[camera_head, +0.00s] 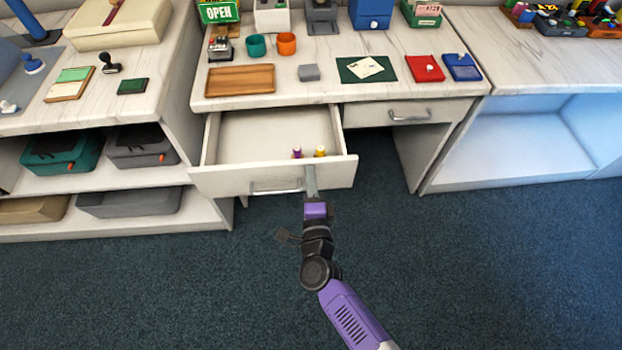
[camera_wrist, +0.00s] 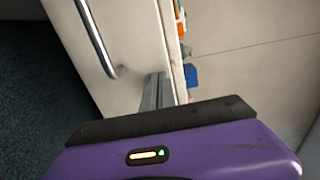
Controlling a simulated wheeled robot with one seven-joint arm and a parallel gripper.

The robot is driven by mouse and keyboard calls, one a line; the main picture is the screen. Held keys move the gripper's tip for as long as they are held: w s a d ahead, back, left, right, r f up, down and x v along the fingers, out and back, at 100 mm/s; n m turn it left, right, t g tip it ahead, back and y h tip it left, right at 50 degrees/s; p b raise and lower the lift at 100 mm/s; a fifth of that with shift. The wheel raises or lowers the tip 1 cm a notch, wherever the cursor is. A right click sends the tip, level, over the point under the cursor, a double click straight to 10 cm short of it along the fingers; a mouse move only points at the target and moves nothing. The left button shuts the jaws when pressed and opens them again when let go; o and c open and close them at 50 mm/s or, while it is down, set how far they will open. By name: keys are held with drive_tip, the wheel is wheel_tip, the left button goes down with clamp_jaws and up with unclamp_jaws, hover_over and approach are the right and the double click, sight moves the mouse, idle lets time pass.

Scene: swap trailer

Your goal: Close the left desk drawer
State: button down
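The left desk drawer (camera_head: 215,180) is pulled out, its white front facing me, with a metal bar handle (camera_head: 277,190). Two small items, one purple and one yellow, lie inside near the front right. My gripper (camera_head: 311,178) is at the drawer front, just right of the handle. In the wrist view the grey fingers (camera_wrist: 157,90) are together with nothing between them, against or very near the drawer front (camera_wrist: 130,45) by its top edge. The handle (camera_wrist: 95,38) is to their left and apart from them. Whether the fingertips touch the front is hard to tell.
The right drawer (camera_head: 400,113) is shut. The desktop (camera_head: 330,92) above holds a wooden tray (camera_head: 240,80), cups, a dark green mat and red and blue items. A shelf unit (camera_head: 190,120) stands at left, an open white cabinet (camera_head: 520,145) at right. The blue carpet (camera_head: 450,270) is clear.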

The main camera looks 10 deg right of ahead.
drive_tip(key=w+b, duration=0.3)
drive_tip(key=w, duration=0.4)
drive_tip(key=w+b, duration=0.4)
drive_tip(key=w, duration=0.3)
drive_tip(key=w+b, duration=0.4)
drive_tip(key=w, duration=0.4)
drive_tip(key=shift+d+f, duration=0.15)
drive_tip(key=shift+d, duration=0.25)
drive_tip(key=shift+w+r+b, duration=0.4)
drive_tip(key=shift+w+b, duration=0.25)
drive_tip(key=shift+w, duration=0.1)
drive_tip(key=shift+d, duration=0.1)
drive_tip(key=shift+s, duration=0.1)
